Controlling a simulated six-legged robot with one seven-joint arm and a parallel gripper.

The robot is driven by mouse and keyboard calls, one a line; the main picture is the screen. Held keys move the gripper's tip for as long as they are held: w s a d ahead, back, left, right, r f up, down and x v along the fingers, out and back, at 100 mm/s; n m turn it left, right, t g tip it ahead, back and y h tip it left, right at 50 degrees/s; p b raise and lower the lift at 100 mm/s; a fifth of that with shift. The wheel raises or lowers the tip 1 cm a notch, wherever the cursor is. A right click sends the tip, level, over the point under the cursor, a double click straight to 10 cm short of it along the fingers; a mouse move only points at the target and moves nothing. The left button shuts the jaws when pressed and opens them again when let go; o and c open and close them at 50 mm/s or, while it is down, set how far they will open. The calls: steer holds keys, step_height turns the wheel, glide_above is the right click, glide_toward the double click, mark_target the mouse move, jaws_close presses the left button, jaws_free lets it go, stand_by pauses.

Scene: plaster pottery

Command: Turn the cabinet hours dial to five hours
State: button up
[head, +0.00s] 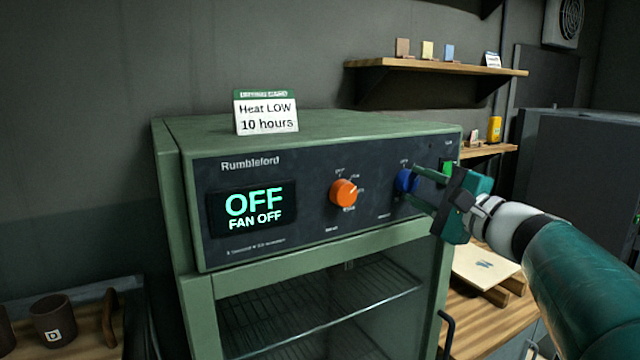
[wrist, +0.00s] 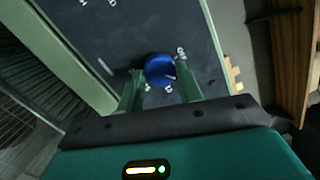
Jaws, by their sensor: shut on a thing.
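The green cabinet (head: 180,215) has a dark front panel (head: 300,185) with a lit display (head: 252,209) reading "OFF" and "FAN OFF". An orange knob (head: 344,193) sits in the middle of the panel. A blue knob (head: 404,181) is to its right and also shows in the wrist view (wrist: 158,68). My gripper (head: 425,180) reaches in from the right, with its fingers shut on the blue knob. In the wrist view the fingers (wrist: 160,92) lie on either side of it. The small markings around the blue knob are too small or partly hidden to read.
A card (head: 266,112) on the cabinet top reads "Heat LOW 10 hours". A green switch (head: 446,168) sits right of the blue knob, close to my gripper. A glass door with wire racks (head: 320,315) is below the panel. A wooden shelf (head: 440,69) hangs behind.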

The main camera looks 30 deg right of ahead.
steer(key=o, duration=1)
steer(key=s+d+f, duration=0.1)
steer(key=s, duration=1.2)
steer(key=shift+s+d+f, duration=0.3)
steer(key=shift+s+d, duration=0.05)
